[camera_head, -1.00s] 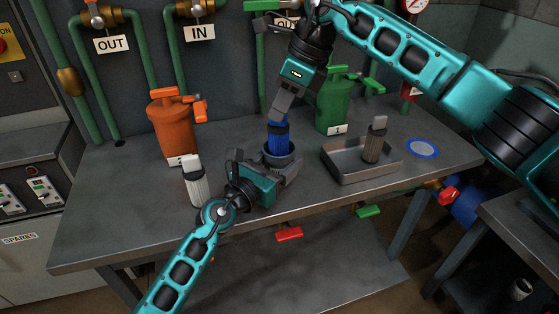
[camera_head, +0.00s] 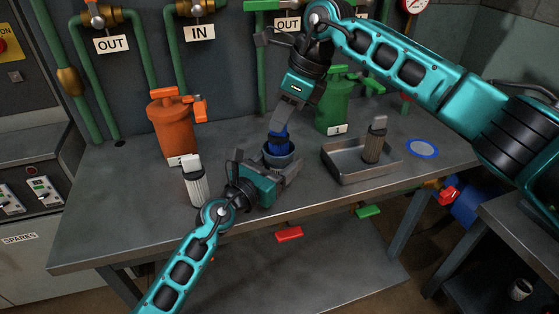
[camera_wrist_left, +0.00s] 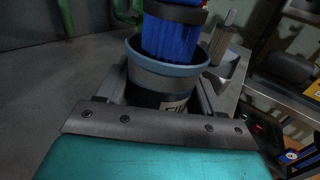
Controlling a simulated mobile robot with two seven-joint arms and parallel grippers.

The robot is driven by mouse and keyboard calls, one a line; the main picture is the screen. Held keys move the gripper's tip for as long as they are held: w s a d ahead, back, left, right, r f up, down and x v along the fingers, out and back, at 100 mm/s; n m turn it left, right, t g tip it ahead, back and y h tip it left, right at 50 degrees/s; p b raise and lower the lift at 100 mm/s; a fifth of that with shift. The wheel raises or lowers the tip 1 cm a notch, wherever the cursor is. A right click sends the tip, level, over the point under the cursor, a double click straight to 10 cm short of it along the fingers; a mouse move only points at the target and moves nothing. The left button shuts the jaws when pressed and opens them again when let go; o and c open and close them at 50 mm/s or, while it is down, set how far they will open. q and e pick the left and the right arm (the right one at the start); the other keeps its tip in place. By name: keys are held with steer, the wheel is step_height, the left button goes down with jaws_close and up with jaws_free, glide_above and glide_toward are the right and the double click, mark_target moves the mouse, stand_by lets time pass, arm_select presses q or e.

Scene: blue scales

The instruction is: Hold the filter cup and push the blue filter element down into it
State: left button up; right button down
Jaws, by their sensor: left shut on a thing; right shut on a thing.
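The filter cup (camera_head: 283,160), grey-blue with an open top, stands on the workbench; it also shows in the left wrist view (camera_wrist_left: 160,76). My left gripper (camera_head: 283,177) is shut on the cup, with its fingers on either side. The blue filter element (camera_head: 279,142) is upright and partly inside the cup, its upper part above the rim; its pleats show in the left wrist view (camera_wrist_left: 171,42). My right gripper (camera_head: 282,124) is above and shut on the top of the element. The element's lower end is hidden in the cup.
A grey tray (camera_head: 346,177) holding a used-looking filter (camera_head: 375,142) stands to the right. A white filter (camera_head: 195,182) stands left of my left gripper. Orange (camera_head: 170,128) and green (camera_head: 333,108) housings stand behind. A blue ring (camera_head: 422,148) lies at right.

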steer(key=shift+f, duration=1.25)
steer(key=c, duration=1.1)
jaws_free()
steer(key=v, duration=1.2)
steer(key=shift+d, duration=0.15)
